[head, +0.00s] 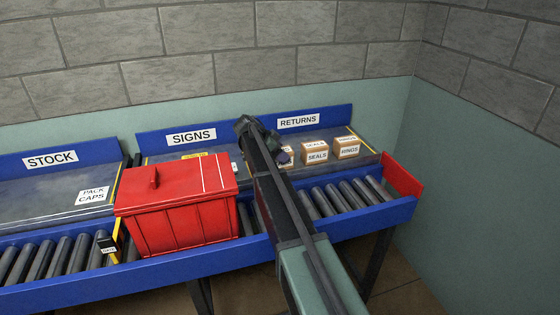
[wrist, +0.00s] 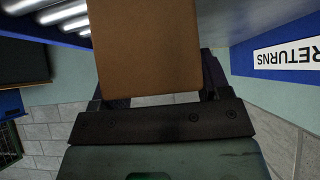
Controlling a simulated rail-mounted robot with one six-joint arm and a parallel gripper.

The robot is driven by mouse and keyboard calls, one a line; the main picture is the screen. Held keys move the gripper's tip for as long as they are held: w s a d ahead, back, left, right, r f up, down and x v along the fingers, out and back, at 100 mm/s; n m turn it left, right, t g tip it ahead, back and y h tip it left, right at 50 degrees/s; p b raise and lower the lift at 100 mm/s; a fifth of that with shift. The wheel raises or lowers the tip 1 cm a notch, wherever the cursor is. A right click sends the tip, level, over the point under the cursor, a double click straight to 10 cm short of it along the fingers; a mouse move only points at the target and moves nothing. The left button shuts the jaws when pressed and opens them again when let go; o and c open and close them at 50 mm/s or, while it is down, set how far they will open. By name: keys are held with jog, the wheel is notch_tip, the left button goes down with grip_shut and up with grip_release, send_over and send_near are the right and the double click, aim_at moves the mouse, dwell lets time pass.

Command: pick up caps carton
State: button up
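My gripper (wrist: 155,95) has a plain brown carton (wrist: 145,45) between its two dark fingers in the wrist view. The carton's edges lie close to both fingers, but I cannot tell whether they press on it. No label shows on the face in view. In the head view my arm crosses the middle, and my gripper (head: 266,138) is over the shelf between the SIGNS and RETURNS signs. A carton (head: 289,157) shows just right of the gripper, mostly hidden by it. I cannot read which carton is the caps one.
A SEALS carton (head: 315,152) and a HINGS-like labelled carton (head: 347,148) stand to the right on the RETURNS shelf. A red lidded bin (head: 180,220) sits on the roller conveyor (head: 340,195). A PACK CAPS label (head: 92,195) lies on the STOCK shelf at left.

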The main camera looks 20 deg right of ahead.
jog(key=c, duration=0.7)
notch_tip(320, 180, up, 20)
jog(key=p, duration=2)
jog(key=shift+r, duration=0.1)
